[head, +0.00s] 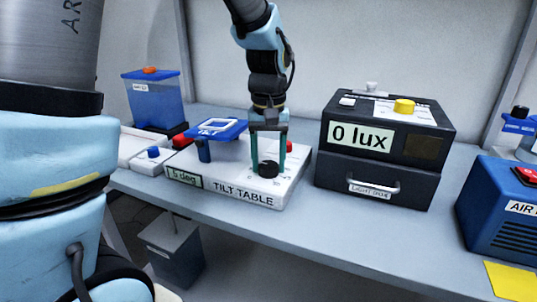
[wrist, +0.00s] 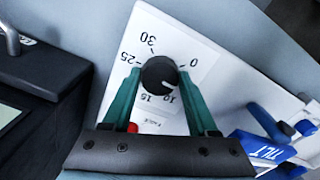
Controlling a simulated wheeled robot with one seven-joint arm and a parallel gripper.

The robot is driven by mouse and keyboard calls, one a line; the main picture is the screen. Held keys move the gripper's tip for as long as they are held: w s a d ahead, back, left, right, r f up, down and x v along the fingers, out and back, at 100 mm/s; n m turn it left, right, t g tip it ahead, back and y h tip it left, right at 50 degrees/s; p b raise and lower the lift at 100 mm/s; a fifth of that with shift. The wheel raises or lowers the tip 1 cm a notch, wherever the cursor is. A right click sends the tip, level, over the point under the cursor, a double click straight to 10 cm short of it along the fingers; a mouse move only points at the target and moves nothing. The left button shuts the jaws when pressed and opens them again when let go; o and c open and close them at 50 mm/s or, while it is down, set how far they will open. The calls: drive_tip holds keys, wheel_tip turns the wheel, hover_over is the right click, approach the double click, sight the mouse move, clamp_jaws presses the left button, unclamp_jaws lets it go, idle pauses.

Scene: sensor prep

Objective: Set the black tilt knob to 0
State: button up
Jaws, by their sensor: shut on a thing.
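The black tilt knob (head: 268,170) is on the top of the white tilt table (head: 240,196), whose display (head: 184,179) reads 5 deg. In the wrist view the knob (wrist: 158,75) sits in a dial marked 0, 10, 15, 25 and 30. Its white pointer line aims to the lower right, between 0 and 10, toward my right-hand finger, which covers that part of the dial. My gripper (head: 268,163) points down from above with its green fingers on both sides of the knob, shut on it. It also shows in the wrist view (wrist: 160,72).
A blue tilting platform (head: 220,128) stands at the table's left, a red button (head: 289,146) behind the knob. A black light box (head: 375,185) reading 0 lux stands close to the right. A blue air device (head: 500,220) is farther right. Bench front between them is clear.

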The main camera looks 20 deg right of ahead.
sight(269, 165)
drive_tip(key=n+p, duration=0.1)
drive_tip(key=n, duration=0.1)
drive_tip(key=n+p, duration=0.2)
drive_tip(key=n, duration=0.1)
drive_tip(key=shift+r+n, duration=0.2)
drive_tip(key=shift+n, duration=0.1)
drive_tip(key=shift+w+f+n+p, duration=0.15)
drive_tip(key=shift+n+p, duration=0.95)
drive_tip(key=shift+n, duration=0.7)
drive_tip(key=o, duration=1.4)
drive_tip(key=shift+c, duration=0.2)
wheel_tip(269, 165, up, 11)
drive_tip(key=shift+f+b, duration=0.15)
drive_tip(key=shift+b, duration=0.3)
